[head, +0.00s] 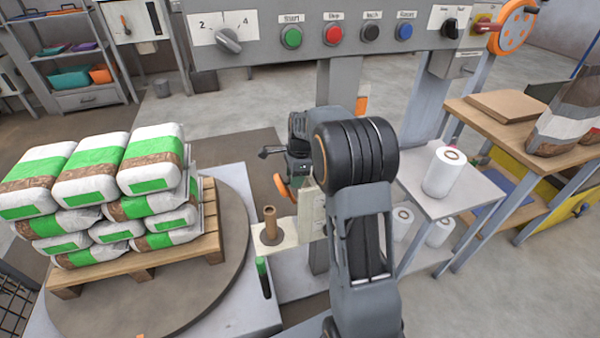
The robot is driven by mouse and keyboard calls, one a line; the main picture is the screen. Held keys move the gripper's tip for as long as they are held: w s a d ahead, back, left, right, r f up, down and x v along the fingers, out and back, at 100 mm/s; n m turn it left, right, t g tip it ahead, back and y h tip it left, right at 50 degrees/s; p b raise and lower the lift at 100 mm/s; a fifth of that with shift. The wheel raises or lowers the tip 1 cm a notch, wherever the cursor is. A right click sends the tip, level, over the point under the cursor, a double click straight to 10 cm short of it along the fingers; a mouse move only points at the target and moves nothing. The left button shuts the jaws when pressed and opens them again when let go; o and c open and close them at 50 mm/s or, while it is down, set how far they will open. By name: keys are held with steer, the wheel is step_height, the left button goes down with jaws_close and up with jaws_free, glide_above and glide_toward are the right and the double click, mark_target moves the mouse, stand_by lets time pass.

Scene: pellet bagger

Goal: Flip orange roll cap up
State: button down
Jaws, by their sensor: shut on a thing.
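The orange roll cap (282,188) shows just left of the pale roll carriage, above a plate with a brown upright core (270,226). It looks tilted rather than flat. My gripper (293,176) reaches down from behind my dark arm and is shut on the orange cap at its edge. The arm hides part of the carriage, and the fingertips are small and hard to make out.
Stacked bags on a pallet (140,262) stand on the round turntable (232,270) at left. A control panel (330,35) spans the top. A white roll (447,170) stands on a grey shelf (470,195) at right, beside a wooden table (475,115).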

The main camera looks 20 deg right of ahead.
steer(key=c, duration=0.7)
jaws_free()
steer(key=shift+c, duration=0.2)
steer(key=shift+s+d+r+p, duration=0.15)
steer(key=shift+r+p, duration=0.25)
steer(key=shift+r, duration=0.85)
steer(key=shift+w+d+r+p, duration=0.15)
steer(key=shift+r+p, duration=0.3)
steer(key=shift+r, duration=0.8)
steer(key=shift+s+d+r+p, duration=0.15)
steer(key=shift+r+p, duration=0.25)
steer(key=shift+r, duration=0.85)
